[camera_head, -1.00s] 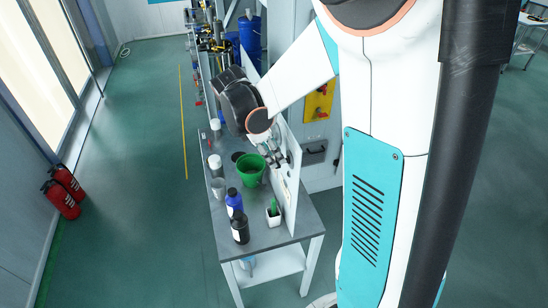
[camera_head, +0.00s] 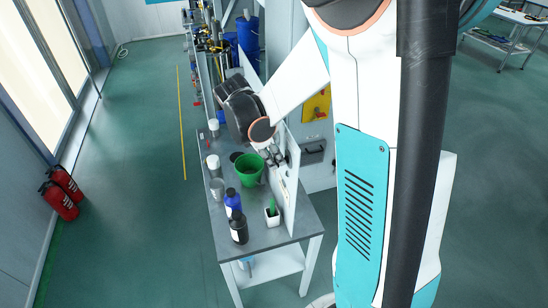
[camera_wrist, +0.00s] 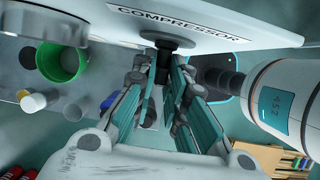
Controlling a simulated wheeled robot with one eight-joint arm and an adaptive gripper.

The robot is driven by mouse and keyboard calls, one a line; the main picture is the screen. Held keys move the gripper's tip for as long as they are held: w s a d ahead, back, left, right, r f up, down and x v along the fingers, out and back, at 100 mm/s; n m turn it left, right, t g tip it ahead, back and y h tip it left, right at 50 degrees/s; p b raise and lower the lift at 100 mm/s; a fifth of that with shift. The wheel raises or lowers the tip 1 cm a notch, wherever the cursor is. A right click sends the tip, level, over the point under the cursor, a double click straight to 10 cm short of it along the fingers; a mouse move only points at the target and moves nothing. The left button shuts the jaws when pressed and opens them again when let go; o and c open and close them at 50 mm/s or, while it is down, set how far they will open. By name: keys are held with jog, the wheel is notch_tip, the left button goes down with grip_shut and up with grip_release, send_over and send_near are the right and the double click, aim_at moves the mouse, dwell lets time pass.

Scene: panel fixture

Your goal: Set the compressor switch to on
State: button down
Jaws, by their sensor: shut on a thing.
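A white panel with the word COMPRESSOR runs across the top of the wrist view (camera_wrist: 215,28). In the head view the panel stands upright on the bench's right side (camera_head: 291,195). A black switch (camera_wrist: 168,42) sticks out of it below the lettering; which setting it is in cannot be told. My gripper (camera_wrist: 162,62) has its two fingers on either side of the switch, shut on its black handle. In the head view my gripper (camera_head: 275,156) is at the panel, small and partly hidden by my arm, and the switch is not visible.
Red fire extinguishers (camera_head: 62,192) stand at the left wall. The floor left of the bench is clear.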

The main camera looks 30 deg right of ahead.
jog(key=shift+t, duration=0.3)
jog(key=t+b, duration=0.1)
jog(key=t+h+b, duration=0.1)
jog(key=s+m+t+b, duration=0.1)
jog(key=t, duration=0.1)
jog(key=shift+a+f+h, duration=0.15)
jog(key=shift+f+h, duration=0.1)
jog(key=shift+h, duration=0.05)
jog(key=t+b, duration=0.1)
jog(key=t+h+b, duration=0.1)
jog(key=b, duration=0.1)
jog(key=m+t+b, duration=0.1)
jog(key=t, duration=0.1)
jog(key=shift+s+a+f+h+b, duration=0.15)
jog(key=shift+s+f+h+b, duration=0.15)
jog(key=shift+s+f+b, duration=0.05)
jog(key=t+h+b, duration=0.1)
jog(key=t+b, duration=0.1)
jog(key=b, duration=0.2)
jog(key=m+t+h+b, duration=0.1)
jog(key=t+b, duration=0.1)
jog(key=b, duration=0.2)
jog(key=m+t+h+b, duration=0.1)
jog(key=t+b, duration=0.1)
jog(key=b, duration=0.1)
jog(key=shift+s+f+b, duration=0.2)
jog(key=shift+f+b, duration=0.2)
jog(key=shift+t+h+b, duration=0.3)
jog(key=shift+h+b, duration=0.2)
jog(key=shift+b, duration=0.05)
